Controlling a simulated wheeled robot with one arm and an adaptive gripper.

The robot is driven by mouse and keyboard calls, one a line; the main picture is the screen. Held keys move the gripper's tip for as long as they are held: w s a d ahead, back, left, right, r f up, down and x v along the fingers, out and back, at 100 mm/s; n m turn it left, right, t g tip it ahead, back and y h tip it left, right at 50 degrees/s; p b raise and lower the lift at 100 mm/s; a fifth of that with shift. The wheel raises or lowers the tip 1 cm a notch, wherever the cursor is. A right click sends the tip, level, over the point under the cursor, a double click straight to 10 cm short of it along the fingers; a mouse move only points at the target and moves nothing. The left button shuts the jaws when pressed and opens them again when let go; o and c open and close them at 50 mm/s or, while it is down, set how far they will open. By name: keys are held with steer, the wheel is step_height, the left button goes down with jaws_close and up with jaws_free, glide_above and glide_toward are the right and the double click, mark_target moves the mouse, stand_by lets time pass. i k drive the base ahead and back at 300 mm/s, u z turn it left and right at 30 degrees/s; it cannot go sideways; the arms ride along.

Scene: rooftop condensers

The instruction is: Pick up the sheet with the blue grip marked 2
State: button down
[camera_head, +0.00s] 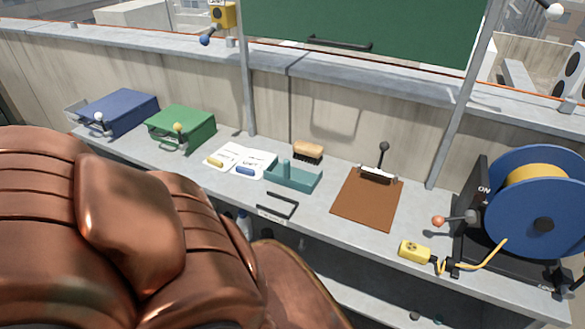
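Two white sheets lie side by side on the grey bench, left of the middle. The right sheet (258,161) has a blue grip (245,171) at its near edge. The left sheet (232,153) has a yellow grip (215,162). Both carry dark print, too small to read, so I cannot make out the mark 2. The blue-grip sheet lies close beside a teal tray. My gripper does not show; copper-coloured parts of my own body fill the lower left and hide part of the bench's near side.
Blue box (125,112) and green box (182,125) stand left. A teal tray (297,182), brush (308,151), black handle (280,201) and brown clipboard (366,205) lie right of the sheets. A blue cable reel (540,202) and yellow connector (413,252) are far right.

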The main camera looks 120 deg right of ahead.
mark_target(251, 166)
steer(key=z, duration=3.8)
steer(key=k, duration=0.3)
steer(key=u, duration=1)
steer(key=k, duration=1.05)
steer(key=u, duration=1)
steer(key=i, duration=2.4)
steer(key=z, duration=1.55)
steer(key=i, duration=0.75)
steer(key=z, duration=0.9)
